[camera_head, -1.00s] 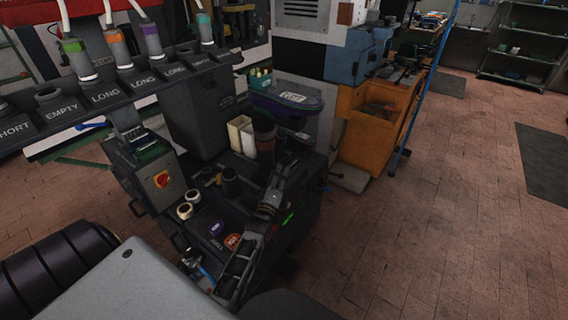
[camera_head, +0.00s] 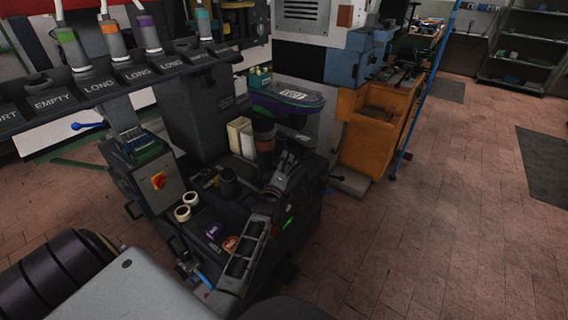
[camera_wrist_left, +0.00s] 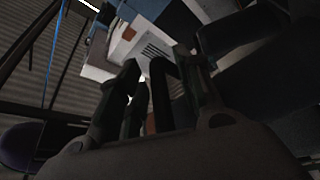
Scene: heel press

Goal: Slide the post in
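An upright dark post with a brownish band (camera_head: 264,140) stands on the black press (camera_head: 300,215) in the head view, below a purple-edged pad (camera_head: 290,97). I cannot tell whether it is the task's post or how far in it sits. My left gripper (camera_head: 284,168) is just right of and in front of it; contact is unclear. In the left wrist view the fingers (camera_wrist_left: 146,80) are apart, with bright background between them and nothing clearly held. The post cannot be made out there. My right gripper is not in view.
Two cream rolls (camera_head: 185,204) and a dark cup (camera_head: 229,182) stand on the press top. A control box with a red switch (camera_head: 158,181) is at its left. An orange cabinet (camera_head: 370,145) stands behind right.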

